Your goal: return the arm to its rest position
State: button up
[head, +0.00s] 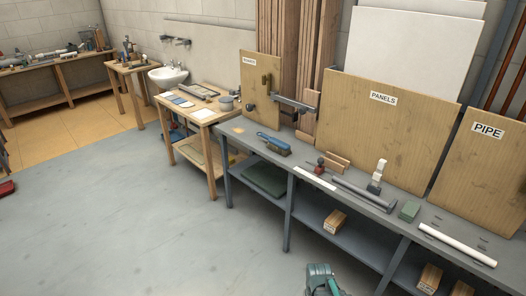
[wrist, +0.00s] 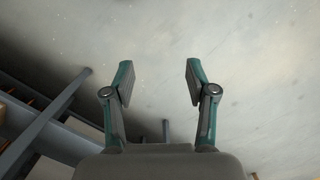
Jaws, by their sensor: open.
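My gripper (wrist: 159,82) shows in the wrist view with its two green and grey fingers spread apart. Nothing is between them, and bare grey floor lies behind. In the head view, part of my arm's green end (head: 321,281) shows at the bottom edge, in front of the grey workbench (head: 273,160) and apart from it. The fingertips cannot be made out there.
The workbench holds a blue-handled brush (head: 273,143), a grey pipe (head: 364,194), a green block (head: 409,211) and a white pipe (head: 458,244). Wood blocks (head: 335,221) lie on its lower shelf. A wooden table (head: 205,116) stands left. The floor (head: 130,215) is largely clear.

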jog(key=s+f+g, duration=0.2)
jog(key=s+f, duration=0.4)
jog(key=s, duration=0.5)
jog(key=s+f+g, duration=0.3)
jog(key=s+f, duration=0.2)
jog(key=s, duration=0.6)
jog(key=shift+s+f, duration=0.35)
jog(key=shift+s, duration=0.05)
